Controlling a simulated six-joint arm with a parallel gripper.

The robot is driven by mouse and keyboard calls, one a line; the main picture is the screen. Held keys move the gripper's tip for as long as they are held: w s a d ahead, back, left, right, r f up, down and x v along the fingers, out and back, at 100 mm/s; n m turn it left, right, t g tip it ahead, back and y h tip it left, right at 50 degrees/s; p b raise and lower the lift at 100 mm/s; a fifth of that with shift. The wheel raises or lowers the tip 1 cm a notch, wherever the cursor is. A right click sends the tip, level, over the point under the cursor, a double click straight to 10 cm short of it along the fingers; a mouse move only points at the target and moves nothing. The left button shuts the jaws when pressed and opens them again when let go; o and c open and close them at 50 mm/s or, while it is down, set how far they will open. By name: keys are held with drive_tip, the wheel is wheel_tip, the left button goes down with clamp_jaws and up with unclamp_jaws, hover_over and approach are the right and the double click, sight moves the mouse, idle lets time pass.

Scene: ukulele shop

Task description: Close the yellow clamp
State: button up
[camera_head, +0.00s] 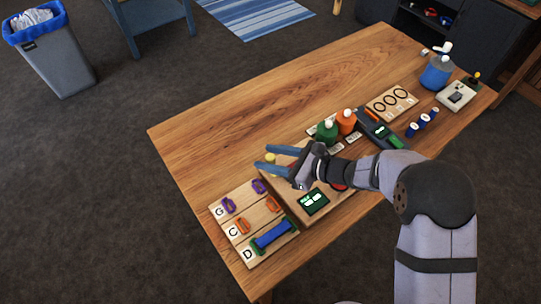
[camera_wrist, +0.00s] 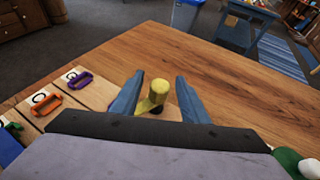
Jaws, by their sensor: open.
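The yellow clamp (camera_wrist: 157,92) stands up from a wooden board, with a rounded upright part and a lower part at its base. In the wrist view it is between the two blue fingers of my gripper (camera_wrist: 160,76), with a gap on each side. In the head view the clamp (camera_head: 271,158) shows as a small yellow piece between the fingers of my gripper (camera_head: 264,157). My gripper is open and holds nothing. Its wrist hides part of the board, and I cannot tell whether the clamp is open or closed.
Left of my gripper lies a board marked G, C, D (camera_head: 239,229) with purple and orange pieces and a blue-green bar. Green (camera_head: 327,132) and orange (camera_head: 346,121) bottles stand close on the right. The table's far left (camera_head: 200,140) is clear.

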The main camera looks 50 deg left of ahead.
drive_tip(key=shift+c, duration=0.3)
clamp_jaws()
drive_tip(key=shift+g+b, duration=0.3)
drive_tip(key=shift+g, duration=0.1)
drive_tip(key=n+g+h+b, duration=0.2)
drive_tip(key=n, duration=0.1)
drive_tip(key=shift+w+f+n+g+b, duration=0.1)
drive_tip(key=shift+f+n+g+b, duration=0.1)
drive_tip(key=shift+n+g+b, duration=0.15)
drive_tip(key=n+g+h+b, duration=0.2)
drive_tip(key=h, duration=0.1)
drive_tip(key=shift+n+b, duration=0.35)
drive_tip(key=shift+b, duration=0.05)
drive_tip(key=shift+r, duration=0.1)
drive_tip(key=shift+r+n+g+h+b, duration=0.15)
drive_tip(key=shift+n+g+h+b, duration=0.25)
drive_tip(key=shift+g+b, duration=0.05)
